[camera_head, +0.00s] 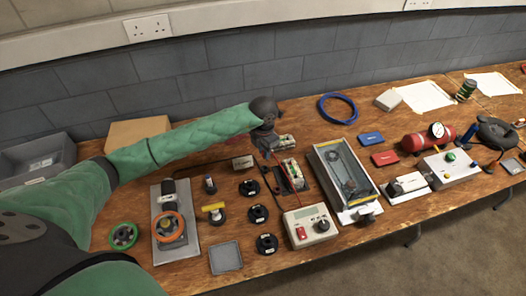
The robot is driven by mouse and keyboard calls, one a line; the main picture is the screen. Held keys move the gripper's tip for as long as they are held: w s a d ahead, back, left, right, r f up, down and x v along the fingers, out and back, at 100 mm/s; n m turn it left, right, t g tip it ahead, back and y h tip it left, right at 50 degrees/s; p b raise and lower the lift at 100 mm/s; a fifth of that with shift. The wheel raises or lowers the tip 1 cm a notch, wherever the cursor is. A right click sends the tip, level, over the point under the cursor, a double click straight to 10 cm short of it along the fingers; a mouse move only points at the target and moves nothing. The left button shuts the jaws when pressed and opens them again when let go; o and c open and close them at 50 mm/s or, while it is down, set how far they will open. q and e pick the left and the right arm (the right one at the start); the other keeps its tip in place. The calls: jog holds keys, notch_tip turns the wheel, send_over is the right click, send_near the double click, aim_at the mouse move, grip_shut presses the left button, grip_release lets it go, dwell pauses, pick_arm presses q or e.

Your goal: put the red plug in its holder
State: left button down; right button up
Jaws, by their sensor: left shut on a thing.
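My left gripper (266,143) hangs at the end of the green-sleeved arm, above the back middle of the bench. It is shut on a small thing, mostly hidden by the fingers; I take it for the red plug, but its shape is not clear. A thin red lead (288,178) runs between the area below the gripper and the grey meter box (310,224). Black round holders with pale labels stand in a column in front of the gripper: a back one (249,187), a middle one (258,214) and a front one (267,243). My right gripper is out of view.
A clear-lidded case (346,175) stands right of the meter box. A grey tray (225,257) lies at the front edge. A red cylinder (415,142) is farther right.

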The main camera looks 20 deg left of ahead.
pick_arm(q)
jog(key=shift+s+d, duration=0.1)
jog(key=shift+w+f+b, duration=0.25)
jog(key=shift+f+b, duration=0.05)
jog(key=shift+f, duration=0.65)
jog(key=shift+s+f, duration=0.15)
jog(key=shift+f, duration=0.55)
jog(key=shift+f+b, duration=0.35)
jog(key=shift+f, duration=0.3)
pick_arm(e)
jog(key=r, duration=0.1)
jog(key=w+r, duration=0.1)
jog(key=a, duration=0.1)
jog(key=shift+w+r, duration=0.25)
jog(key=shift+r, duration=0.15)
pick_arm(q)
jog(key=shift+b, duration=0.35)
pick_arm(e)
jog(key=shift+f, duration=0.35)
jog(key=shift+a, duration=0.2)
pick_arm(q)
jog(key=shift+f+b, duration=0.95)
jog(key=shift+f, duration=0.3)
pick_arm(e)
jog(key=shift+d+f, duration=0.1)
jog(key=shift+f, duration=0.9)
